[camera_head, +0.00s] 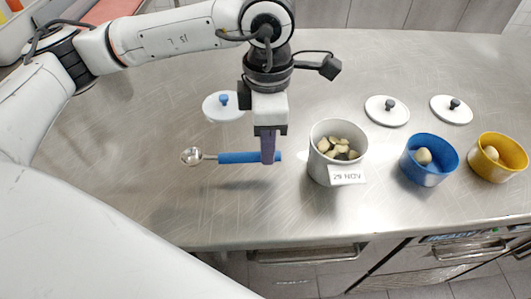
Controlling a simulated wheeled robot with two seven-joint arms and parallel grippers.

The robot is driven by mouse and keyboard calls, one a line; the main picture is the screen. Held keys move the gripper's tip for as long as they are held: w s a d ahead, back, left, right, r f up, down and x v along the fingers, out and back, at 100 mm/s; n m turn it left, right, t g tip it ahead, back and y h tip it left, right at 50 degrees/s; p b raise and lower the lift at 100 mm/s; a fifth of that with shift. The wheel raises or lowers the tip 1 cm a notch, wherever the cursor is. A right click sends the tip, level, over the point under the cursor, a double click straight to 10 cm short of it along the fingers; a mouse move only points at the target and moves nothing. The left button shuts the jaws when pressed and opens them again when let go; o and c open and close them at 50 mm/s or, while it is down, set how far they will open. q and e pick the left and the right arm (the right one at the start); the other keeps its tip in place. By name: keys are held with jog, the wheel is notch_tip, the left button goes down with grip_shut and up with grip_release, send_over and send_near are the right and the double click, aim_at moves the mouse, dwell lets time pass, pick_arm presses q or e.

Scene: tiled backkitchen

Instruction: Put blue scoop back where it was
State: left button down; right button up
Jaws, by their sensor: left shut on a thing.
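The blue scoop (238,157) has a long blue handle and a round metal bowl (191,156) at its left end. My left gripper (268,155) points down and is shut on the right part of the handle. My right gripper is not in view.
A white pot (318,170) with cut pieces and a "29 NOV" label stands just right of the scoop. A blue pot (411,171) and a yellow pot (486,168) stand further right. White lids (386,118) lie behind. The steel counter (130,190) is clear on the left.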

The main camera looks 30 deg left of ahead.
pick_arm(q)
jog(key=shift+f, duration=1.9)
jog(key=c, duration=1.6)
grip_release()
jog(key=shift+c, duration=0.2)
notch_tip(320, 180, up, 12)
jog(key=shift+d, duration=0.1)
